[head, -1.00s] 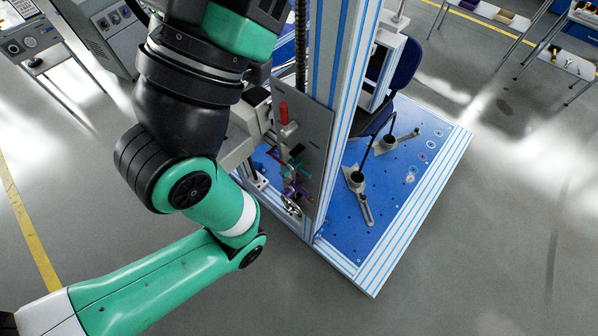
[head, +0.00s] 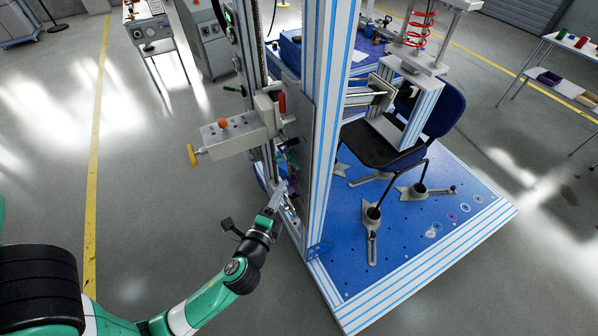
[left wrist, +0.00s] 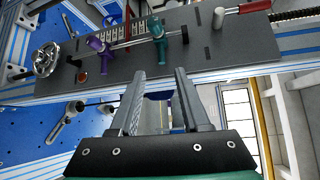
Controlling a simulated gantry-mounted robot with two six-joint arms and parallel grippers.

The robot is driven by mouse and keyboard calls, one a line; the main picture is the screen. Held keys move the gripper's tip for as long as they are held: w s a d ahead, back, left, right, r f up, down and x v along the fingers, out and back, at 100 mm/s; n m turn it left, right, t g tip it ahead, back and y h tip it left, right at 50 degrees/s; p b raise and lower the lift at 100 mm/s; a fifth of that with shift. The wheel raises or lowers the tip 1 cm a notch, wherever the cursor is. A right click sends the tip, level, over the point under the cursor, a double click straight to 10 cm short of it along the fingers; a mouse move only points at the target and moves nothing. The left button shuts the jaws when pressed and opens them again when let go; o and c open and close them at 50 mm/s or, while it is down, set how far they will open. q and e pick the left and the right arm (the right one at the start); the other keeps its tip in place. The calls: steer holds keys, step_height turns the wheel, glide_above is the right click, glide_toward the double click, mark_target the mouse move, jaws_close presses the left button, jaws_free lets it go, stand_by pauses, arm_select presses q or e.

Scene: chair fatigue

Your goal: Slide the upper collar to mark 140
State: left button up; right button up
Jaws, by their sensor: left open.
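A dark panel (left wrist: 200,55) carries a thin rod with two collars beside a ladder-like scale. The teal collar (left wrist: 158,30) is the upper one, nearer the red handle; it also shows in the head view (head: 288,155). The purple collar (left wrist: 99,43) is the lower one, nearer the handwheel (left wrist: 46,60). Scale numbers are too small to read. My left gripper (left wrist: 160,75) is open and empty, its fingers pointing towards the panel's edge below the teal collar in the wrist picture, apart from both collars. In the head view, the gripper (head: 276,200) is beside the panel's lower end. My right gripper is out of view.
The striped upright (head: 325,120) stands just right of the panel. A chair (head: 375,145) is on the blue base plate (head: 400,235). Floor at left is open.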

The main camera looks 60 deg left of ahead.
mark_target(294, 160)
arm_select(q)
steer(key=x, duration=1.1)
steer(key=shift+w, duration=0.35)
jaws_close()
stand_by(0.8)
